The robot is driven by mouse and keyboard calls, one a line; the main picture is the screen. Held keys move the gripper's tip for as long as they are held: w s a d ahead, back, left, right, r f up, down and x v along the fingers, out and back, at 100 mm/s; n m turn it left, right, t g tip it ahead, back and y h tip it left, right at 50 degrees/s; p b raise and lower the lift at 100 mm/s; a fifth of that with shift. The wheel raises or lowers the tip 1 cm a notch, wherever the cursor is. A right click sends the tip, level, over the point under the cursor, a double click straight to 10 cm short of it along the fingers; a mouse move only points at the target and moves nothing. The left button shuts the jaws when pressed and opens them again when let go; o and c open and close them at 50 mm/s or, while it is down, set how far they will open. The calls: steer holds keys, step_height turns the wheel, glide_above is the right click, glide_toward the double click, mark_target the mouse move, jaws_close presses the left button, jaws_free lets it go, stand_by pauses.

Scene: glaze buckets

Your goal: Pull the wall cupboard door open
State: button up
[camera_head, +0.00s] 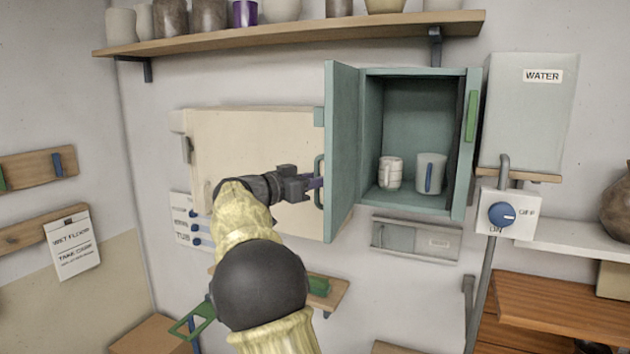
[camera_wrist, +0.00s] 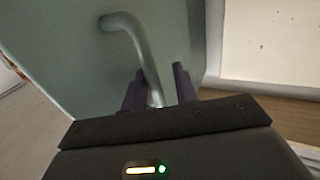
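The wall cupboard (camera_head: 412,130) is teal, and its door (camera_head: 342,150) stands wide open, swung out to the left of the box. The door handle (camera_head: 319,168) is a curved bar on the door's outer face. It also shows in the wrist view (camera_wrist: 129,30). My gripper (camera_head: 316,182) is at the handle, left of the door. In the wrist view the dark fingers (camera_wrist: 160,90) stand apart with the lower part of the bar between them. A gap shows between the bar and the right finger. The bar's lower end is hidden behind my gripper.
Two mugs (camera_head: 390,174) (camera_head: 430,174) stand inside the cupboard. A cream board (camera_head: 235,150) is on the wall behind my gripper. A wooden shelf (camera_head: 290,35) with pots runs above. A water tank (camera_head: 528,115) and a blue knob (camera_head: 502,214) are at right.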

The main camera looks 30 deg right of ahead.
steer(key=shift+a+f, duration=0.1)
steer(key=shift+a, duration=0.05)
steer(key=s+a+b, duration=0.1)
steer(key=a+b, duration=0.5)
steer(key=a, duration=1.1)
steer(key=shift+s+b, duration=0.35)
